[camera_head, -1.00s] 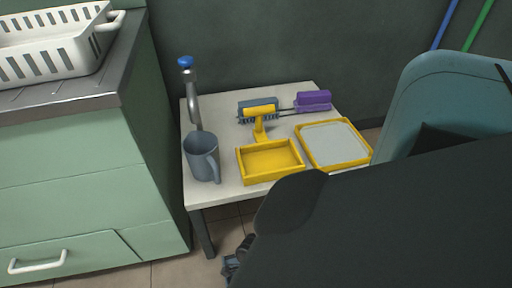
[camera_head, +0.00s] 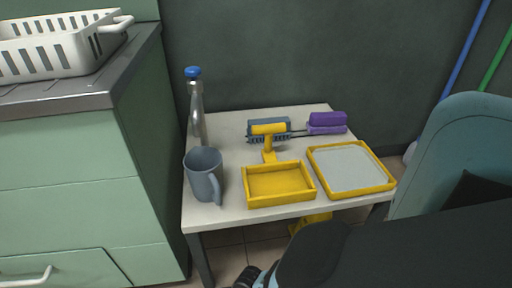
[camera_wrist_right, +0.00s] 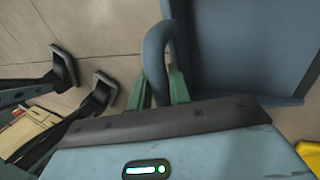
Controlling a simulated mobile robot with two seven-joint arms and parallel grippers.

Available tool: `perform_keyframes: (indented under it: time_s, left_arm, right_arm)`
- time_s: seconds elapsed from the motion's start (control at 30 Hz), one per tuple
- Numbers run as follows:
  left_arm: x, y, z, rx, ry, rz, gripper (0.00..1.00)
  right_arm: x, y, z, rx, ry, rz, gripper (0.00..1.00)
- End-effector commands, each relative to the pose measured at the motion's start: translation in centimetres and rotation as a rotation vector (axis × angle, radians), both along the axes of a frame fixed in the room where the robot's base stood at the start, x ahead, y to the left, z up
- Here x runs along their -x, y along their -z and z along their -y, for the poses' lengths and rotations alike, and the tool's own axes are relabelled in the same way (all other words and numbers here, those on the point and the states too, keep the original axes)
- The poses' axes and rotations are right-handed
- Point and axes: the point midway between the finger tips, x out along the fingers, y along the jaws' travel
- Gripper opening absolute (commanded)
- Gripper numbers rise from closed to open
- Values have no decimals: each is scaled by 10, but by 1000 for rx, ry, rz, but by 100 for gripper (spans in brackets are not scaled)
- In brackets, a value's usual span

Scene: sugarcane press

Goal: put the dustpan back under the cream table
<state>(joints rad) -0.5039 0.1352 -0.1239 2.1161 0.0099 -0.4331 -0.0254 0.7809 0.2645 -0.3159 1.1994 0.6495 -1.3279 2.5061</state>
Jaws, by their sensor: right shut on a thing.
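The cream table (camera_head: 234,150) stands beside the green cabinet in the head view. In the right wrist view, the green fingers of my right gripper (camera_wrist_right: 160,88) are shut on the looped handle of the blue-grey dustpan (camera_wrist_right: 235,45). The dustpan's wide body is on the right of that view, partly cut off. It is hidden in the head view behind my dark right arm. Two dark fingers of what looks like my left gripper (camera_wrist_right: 85,75) stand apart and empty over the floor. A small part of it shows at the bottom of the head view.
Poles (camera_head: 466,50) lean at the right.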

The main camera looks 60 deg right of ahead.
Motion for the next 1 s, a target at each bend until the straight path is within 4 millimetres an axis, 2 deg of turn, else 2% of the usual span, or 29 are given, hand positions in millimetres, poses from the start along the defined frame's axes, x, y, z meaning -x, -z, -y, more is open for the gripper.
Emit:
perform_keyframes:
  time_s: [0.07, 0.1, 0.27, 0.53, 0.67, 0.77, 1.0]
  left_arm:
    - [1, -1, 0, 0, -1, -1, 36]
    - [1, -1, 0, 1, 0, -2, 36]
    - [4, -1, 0, 1, -1, -6, 36]
    - [3, -1, 0, 0, 0, -5, 36]
    - [2, -6, 0, 0, -1, 0, 36]
    - [0, -13, 0, 0, 0, 8, 36]
    - [-5, -41, 0, 0, 0, 35, 36]
  right_arm:
    - [0, 0, 0, -1, 0, 1, 0]
    - [0, 1, 0, 0, 0, 0, 21]
    - [0, 1, 0, 0, 0, 0, 41]
    - [0, 0, 0, 0, 0, 0, 41]
    - [-2, -7, 2, 0, 0, 1, 41]
    - [-6, -20, 6, 0, 0, 3, 41]
    - [-20, -67, 21, 0, 1, 6, 41]
